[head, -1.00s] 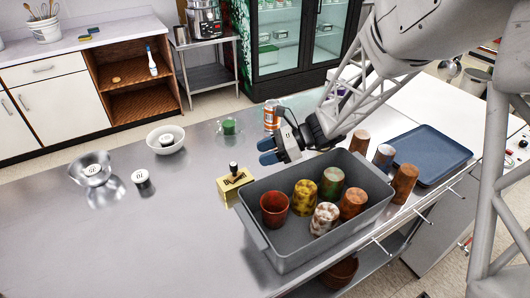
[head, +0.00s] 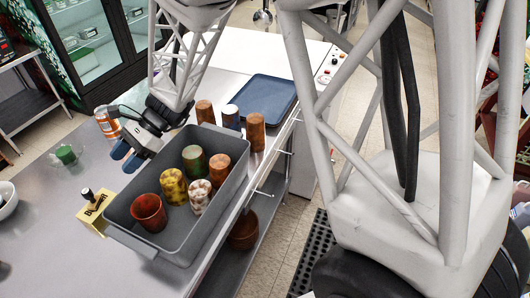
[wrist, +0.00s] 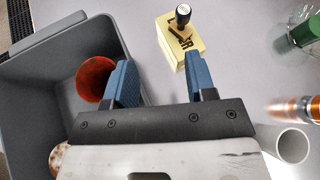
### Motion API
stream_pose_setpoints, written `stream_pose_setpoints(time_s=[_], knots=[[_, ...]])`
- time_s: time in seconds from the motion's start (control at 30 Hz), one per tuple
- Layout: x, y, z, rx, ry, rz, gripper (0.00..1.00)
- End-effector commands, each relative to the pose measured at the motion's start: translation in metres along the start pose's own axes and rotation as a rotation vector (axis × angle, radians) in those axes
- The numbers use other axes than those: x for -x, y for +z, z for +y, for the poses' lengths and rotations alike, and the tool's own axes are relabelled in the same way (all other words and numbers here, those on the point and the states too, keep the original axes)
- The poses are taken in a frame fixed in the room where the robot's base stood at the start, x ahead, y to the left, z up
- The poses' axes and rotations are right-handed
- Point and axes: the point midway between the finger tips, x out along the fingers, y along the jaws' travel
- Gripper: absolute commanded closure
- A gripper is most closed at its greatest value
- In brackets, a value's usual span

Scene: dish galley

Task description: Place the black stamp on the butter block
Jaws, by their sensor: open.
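The black stamp (head: 87,194) stands upright on the yellow butter block (head: 96,219), which lies on the steel counter just left of the grey bin. In the wrist view the stamp (wrist: 183,13) appears on top of the lettered block (wrist: 194,47), ahead of the fingers; its contact with the block is hard to make out. My gripper (head: 126,158) is open and empty, with blue fingertips. It is above the counter by the bin's far side, apart from the stamp. In the wrist view my gripper (wrist: 160,80) has its fingers spread with nothing between them.
The grey bin (head: 217,213) holds several coloured cups. More cups (head: 255,132) stand behind it, near a blue tray (head: 264,97). An orange can (head: 107,122) stands behind my gripper; a green item (head: 66,155) is left of it. Bare counter lies left of the block.

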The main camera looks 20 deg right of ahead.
Motion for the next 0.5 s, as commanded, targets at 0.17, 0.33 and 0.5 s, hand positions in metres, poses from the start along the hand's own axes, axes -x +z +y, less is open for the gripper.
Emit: stream_pose_setpoints(time_s=[0.17,0.33,0.5], knots=[[0.032,0.011,0.034,0.126,0.022,0.107,0.49],[0.062,0.019,0.070,0.254,0.055,0.224,0.49],[0.090,0.023,0.107,0.377,0.095,0.342,0.49]])
